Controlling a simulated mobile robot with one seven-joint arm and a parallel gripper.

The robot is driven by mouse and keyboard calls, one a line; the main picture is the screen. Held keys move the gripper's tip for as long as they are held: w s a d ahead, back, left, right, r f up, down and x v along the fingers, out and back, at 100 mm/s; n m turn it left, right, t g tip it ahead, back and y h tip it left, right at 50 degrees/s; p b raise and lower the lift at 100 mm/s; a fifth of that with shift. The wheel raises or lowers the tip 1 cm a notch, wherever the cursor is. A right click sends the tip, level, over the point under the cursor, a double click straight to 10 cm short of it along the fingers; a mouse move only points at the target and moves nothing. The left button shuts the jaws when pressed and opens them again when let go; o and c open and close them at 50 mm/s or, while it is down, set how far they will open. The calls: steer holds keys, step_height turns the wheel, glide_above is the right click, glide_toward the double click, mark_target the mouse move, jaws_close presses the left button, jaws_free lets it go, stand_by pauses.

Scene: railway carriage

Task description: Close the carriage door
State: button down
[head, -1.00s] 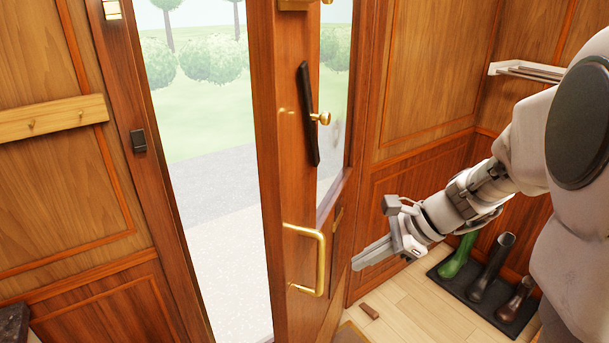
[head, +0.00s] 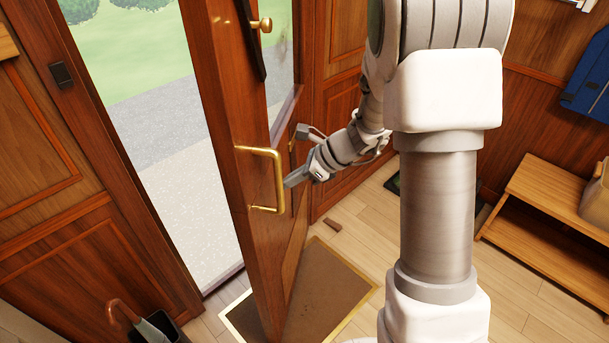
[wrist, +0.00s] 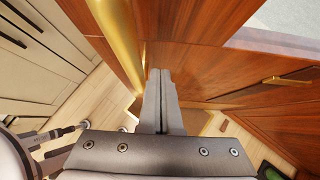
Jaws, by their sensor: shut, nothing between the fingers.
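The wooden carriage door (head: 222,100) stands open, seen nearly edge-on in the head view, with the bright doorway to its left. A brass pull handle (head: 280,182) is on the door; it also shows in the wrist view as a thick brass bar (wrist: 118,40), just left of my fingers. My gripper (head: 288,182) is on the right side of the door, fingertips close to the handle. In the wrist view my gripper (wrist: 160,74) has its fingers together and empty, pointing at the wood of the door. I cannot tell whether the fingertips touch the door.
A doormat (head: 335,285) lies on the floor under the door. A small brown wedge-like block (head: 332,224) lies behind it. An umbrella stand (head: 170,325) is at lower left. A wooden bench (head: 540,205) is at right.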

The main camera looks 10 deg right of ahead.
mark_target(263, 186)
steer(key=shift+w+a+r, duration=0.1)
steer(key=shift+w+a, duration=0.2)
steer(key=shift+a, duration=0.35)
steer(key=shift+w+a, duration=0.25)
steer(key=shift+a, duration=0.4)
steer(key=shift+a, duration=0.15)
